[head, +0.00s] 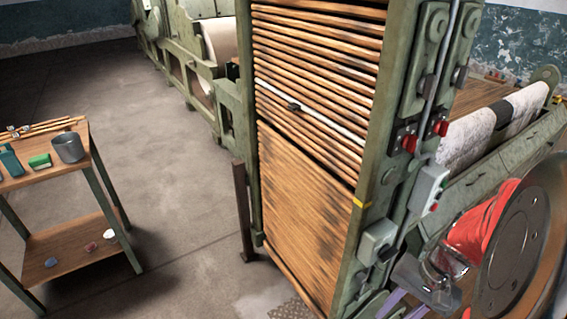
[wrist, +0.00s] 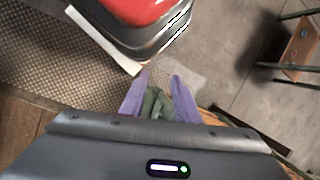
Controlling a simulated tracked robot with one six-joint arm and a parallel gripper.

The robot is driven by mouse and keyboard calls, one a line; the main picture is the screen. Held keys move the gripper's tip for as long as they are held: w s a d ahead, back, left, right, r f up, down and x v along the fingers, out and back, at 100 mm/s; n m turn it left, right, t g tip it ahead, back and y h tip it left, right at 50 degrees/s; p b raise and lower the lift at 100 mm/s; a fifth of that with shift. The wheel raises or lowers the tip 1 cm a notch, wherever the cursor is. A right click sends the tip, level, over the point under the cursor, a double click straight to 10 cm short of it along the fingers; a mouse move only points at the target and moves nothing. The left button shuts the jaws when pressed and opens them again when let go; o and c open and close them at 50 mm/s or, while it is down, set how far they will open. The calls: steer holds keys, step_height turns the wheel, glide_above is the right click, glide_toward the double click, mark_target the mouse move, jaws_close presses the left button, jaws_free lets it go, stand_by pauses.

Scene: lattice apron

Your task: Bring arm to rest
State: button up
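My gripper (head: 385,306) is at the lower right of the head view, beside the green frame of the tall slatted machine (head: 306,200). My arm, with a red part and a round grey joint, fills the right edge of the head view.
A wooden-topped table (head: 75,164) with a grey cup (head: 69,148) and a green block (head: 40,161) stands at the left. A switch box (head: 428,190) and red knobs sit on the machine frame near my arm. The concrete floor (head: 165,170) between is clear.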

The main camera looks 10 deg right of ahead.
steer(key=w+a+r+n+t+h, duration=0.1)
steer(key=w+a+r+n+t, duration=0.1)
steer(key=a+r+n, duration=0.3)
steer(key=w+a+r+n+t+h, duration=0.2)
steer(key=a+r+n, duration=0.3)
steer(key=a+r, duration=0.6)
steer(key=shift+w+a+r+t+h, duration=0.15)
steer(key=shift+w+r+t+h, duration=0.15)
steer(key=shift+w+r+t, duration=0.45)
steer(key=shift+w+a+f, duration=0.1)
steer(key=shift+f, duration=0.05)
